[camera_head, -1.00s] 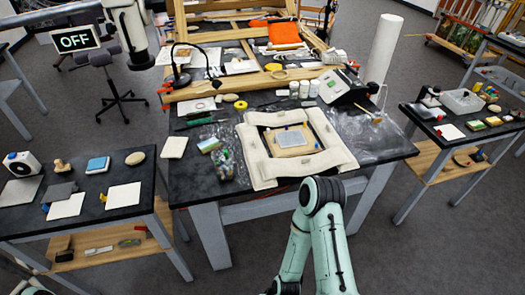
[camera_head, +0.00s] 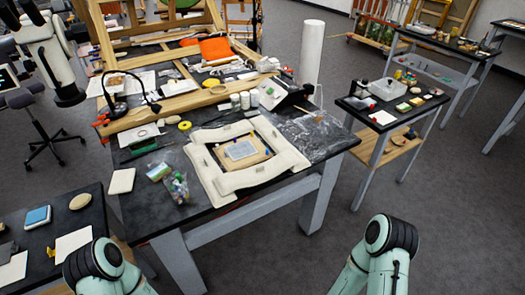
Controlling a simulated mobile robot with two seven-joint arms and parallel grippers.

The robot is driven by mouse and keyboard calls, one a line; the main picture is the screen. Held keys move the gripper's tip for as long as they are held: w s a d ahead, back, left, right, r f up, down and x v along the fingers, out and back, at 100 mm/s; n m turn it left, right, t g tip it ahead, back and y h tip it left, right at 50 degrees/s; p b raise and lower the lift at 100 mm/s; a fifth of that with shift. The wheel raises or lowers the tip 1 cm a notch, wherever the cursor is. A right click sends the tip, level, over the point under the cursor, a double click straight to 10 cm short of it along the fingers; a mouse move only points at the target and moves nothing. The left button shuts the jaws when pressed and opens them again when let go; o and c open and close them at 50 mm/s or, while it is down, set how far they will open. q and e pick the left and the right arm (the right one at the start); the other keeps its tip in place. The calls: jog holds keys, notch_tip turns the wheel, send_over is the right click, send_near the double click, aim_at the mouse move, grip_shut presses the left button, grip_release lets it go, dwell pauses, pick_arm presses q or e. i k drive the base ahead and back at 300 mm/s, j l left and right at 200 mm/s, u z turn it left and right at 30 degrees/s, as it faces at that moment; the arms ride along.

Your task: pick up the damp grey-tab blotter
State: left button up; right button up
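I cannot pick out the damp grey-tab blotter for certain. A white sheet (camera_head: 382,117) lies on the right side table, and its tab is too small to tell. On the left side table lie a white sheet (camera_head: 72,243) with a yellow tab (camera_head: 50,252) and another white sheet (camera_head: 13,270), partly cut off by the frame edge. A pale square pad (camera_head: 122,181) lies at the main table's left edge. My arms show only as green links with black joints at the bottom; neither gripper is in view.
The main table (camera_head: 157,213) holds a padded white frame, a bag of coloured bits, a lamp and jars. The right side table (camera_head: 405,119) also carries a clear tub (camera_head: 386,89) and coloured blocks. Open floor (camera_head: 425,180) lies before and right of it.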

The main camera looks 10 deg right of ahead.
aim_at(242, 149)
jog(key=l+u, duration=0.2)
jog(key=u, duration=0.8)
jog(key=l+u, duration=0.75)
jog(key=l, duration=0.25)
jog(key=k, duration=0.05)
